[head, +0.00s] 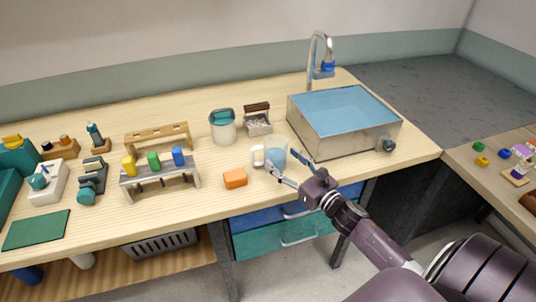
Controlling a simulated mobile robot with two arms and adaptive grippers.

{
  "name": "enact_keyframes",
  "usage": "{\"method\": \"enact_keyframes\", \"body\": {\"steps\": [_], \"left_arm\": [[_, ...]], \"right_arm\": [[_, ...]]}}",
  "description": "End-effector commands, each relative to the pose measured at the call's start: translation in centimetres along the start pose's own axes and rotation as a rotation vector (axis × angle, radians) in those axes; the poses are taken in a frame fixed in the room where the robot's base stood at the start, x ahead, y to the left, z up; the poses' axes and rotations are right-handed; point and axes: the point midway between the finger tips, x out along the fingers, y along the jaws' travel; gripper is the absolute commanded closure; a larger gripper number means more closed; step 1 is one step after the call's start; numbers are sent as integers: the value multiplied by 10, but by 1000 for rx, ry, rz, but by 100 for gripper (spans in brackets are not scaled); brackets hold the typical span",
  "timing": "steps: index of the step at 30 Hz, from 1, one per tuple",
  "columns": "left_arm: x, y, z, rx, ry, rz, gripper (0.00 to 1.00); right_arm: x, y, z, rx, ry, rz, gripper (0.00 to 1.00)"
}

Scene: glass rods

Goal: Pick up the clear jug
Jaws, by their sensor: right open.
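The clear jug (276,153) looks pale blue and see-through. It stands upright on the wooden bench, left of the sink and near the front edge. A small white, rounded part or cup (257,155) shows at its left side; I cannot tell whether it belongs to the jug. My right gripper (281,159) comes in from the lower right with its fingers spread, one towards the jug's front and one at its right side. The fingers partly cover the jug, and I cannot tell whether they touch it. My left gripper is out of view.
A metal sink (345,135) with a tap (320,60) stands to the right. An orange block (235,178) lies left of the jug. Behind are a teal-lidded container (223,128) and a small box (258,122). A rack with coloured tubes (160,175) stands farther left.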

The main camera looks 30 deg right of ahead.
Motion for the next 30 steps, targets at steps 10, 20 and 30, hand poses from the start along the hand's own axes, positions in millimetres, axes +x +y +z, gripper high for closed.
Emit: {"method": "enact_keyframes", "body": {"steps": [10,20,30], "left_arm": [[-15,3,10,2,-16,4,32],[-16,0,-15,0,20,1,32],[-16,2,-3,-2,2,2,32]], "right_arm": [[43,3,-2,2,-1,0,40],[52,4,-4,1,1,1,40],[52,4,-4,2,1,1,74]]}}
